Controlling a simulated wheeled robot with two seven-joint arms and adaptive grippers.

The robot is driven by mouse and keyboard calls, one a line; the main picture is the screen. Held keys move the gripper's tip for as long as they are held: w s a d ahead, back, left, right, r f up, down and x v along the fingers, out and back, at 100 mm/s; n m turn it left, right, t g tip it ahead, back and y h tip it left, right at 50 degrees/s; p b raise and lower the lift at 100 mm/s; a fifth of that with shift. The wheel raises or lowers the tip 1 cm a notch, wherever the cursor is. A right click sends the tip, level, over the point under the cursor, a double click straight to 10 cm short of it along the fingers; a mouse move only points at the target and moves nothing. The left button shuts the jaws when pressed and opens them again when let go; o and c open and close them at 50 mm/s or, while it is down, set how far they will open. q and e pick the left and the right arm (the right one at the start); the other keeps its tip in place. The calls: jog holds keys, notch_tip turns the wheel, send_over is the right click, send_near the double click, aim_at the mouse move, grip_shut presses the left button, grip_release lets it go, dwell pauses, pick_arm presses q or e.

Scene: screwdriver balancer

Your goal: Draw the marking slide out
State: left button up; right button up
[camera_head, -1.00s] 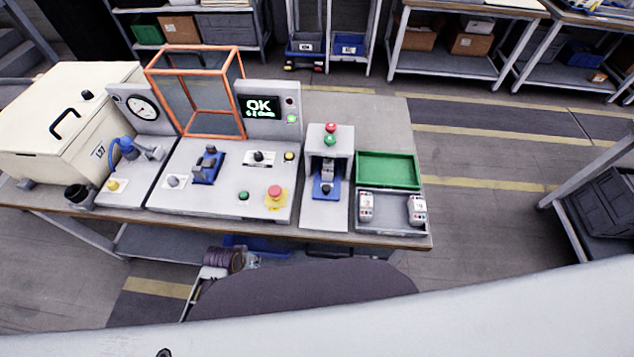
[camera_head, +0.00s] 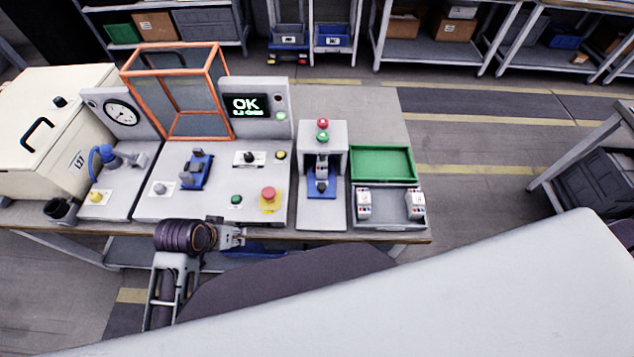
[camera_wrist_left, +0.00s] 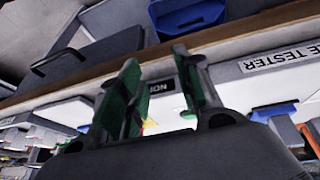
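The marking station (camera_head: 337,136) is a grey housing with a red and a green button on top. A blue slide (camera_head: 321,191) lies at its foot, partly under the housing, with a small grey piece on it. How far it is out I cannot tell. My left gripper (camera_head: 240,236) is at the table's front edge, left of the station and apart from the slide. In the left wrist view its green-padded fingers (camera_wrist_left: 160,82) are spread with nothing between them. My right gripper is not in view.
A red stop button (camera_head: 268,194), a blue fixture (camera_head: 197,170) and an orange-framed guard (camera_head: 216,95) are on the left. The screen (camera_head: 245,105) reads OK.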

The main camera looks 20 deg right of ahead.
aim_at(322, 186)
pick_arm(q)
jog(key=w+d+r+m, duration=0.1)
jog(key=d, duration=0.2)
jog(key=w+d+r+m+h, duration=0.1)
jog(key=w+d+r, duration=0.1)
jog(key=d, duration=0.1)
jog(key=w+d+r+m+h, duration=0.1)
jog(key=d+r, duration=0.1)
jog(key=d, duration=0.2)
jog(key=shift+w+r, duration=0.2)
jog(key=shift+w, duration=0.2)
jog(key=w+d+r+m+g, duration=0.3)
jog(key=d+r+m, duration=0.6)
jog(key=d, duration=0.3)
jog(key=shift+w+d+m, duration=0.25)
jog(key=shift+m, duration=0.15)
jog(key=shift+r, duration=0.1)
jog(key=shift+s+x, duration=0.2)
jog(key=shift+x, duration=6.65)
jog(key=shift+d, duration=0.15)
grip_shut()
